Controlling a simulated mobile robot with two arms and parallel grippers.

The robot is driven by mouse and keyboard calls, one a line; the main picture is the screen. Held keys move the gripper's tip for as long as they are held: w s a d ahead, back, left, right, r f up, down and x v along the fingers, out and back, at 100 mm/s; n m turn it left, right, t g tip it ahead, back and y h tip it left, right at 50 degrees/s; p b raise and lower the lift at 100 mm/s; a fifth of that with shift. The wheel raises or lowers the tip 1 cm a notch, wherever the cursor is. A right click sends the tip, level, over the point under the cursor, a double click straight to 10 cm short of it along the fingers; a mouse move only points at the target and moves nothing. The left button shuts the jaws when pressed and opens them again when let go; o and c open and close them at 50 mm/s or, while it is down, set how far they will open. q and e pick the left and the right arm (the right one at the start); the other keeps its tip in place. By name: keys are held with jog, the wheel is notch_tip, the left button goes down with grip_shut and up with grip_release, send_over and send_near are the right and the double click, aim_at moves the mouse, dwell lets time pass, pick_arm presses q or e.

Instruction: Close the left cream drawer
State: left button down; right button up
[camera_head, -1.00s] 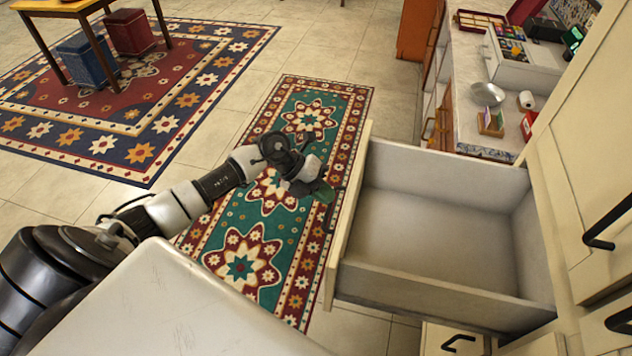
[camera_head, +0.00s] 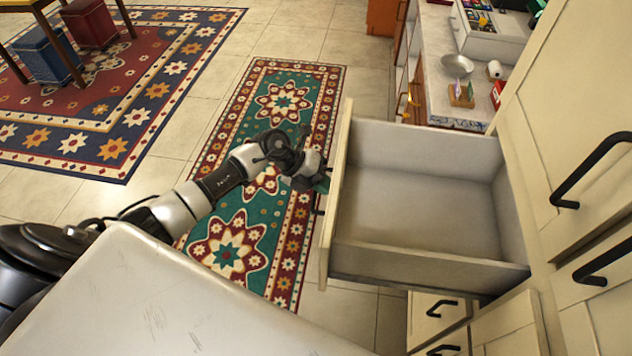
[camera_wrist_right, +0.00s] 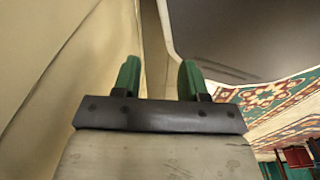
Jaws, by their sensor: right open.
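The cream drawer (camera_head: 425,146) is pulled far out of the cabinet in the head view, and its inside is empty. Its front panel faces left. My left gripper (camera_head: 322,181) is just outside the front panel, close to its outer face. I cannot tell whether it touches the panel, and its jaws are too small and dark to read. My right gripper (camera_wrist_right: 158,80) shows in the right wrist view with its two green fingers apart and nothing between them. It is beside a cream surface (camera_wrist_right: 60,70).
Other cream drawers (camera_head: 432,318) with black handles are below the open one. Cabinet doors with black handles (camera_head: 592,170) stand at the right. A counter (camera_head: 437,75) with a bowl (camera_head: 457,66) lies behind. A patterned runner rug (camera_head: 283,102) covers the floor to the left.

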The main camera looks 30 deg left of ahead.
pick_arm(q)
jog(key=w+d+b, duration=0.2)
jog(key=w+d, duration=0.1)
jog(key=d, duration=0.8)
jog(key=w+d+b, duration=0.2)
jog(key=w+d, duration=0.1)
jog(key=d, duration=0.9)
jog(key=w+d+b, duration=0.3)
jog(key=w+d, duration=0.1)
jog(key=d, duration=0.7)
jog(key=shift+d, duration=0.35)
jog(key=shift+r, duration=0.2)
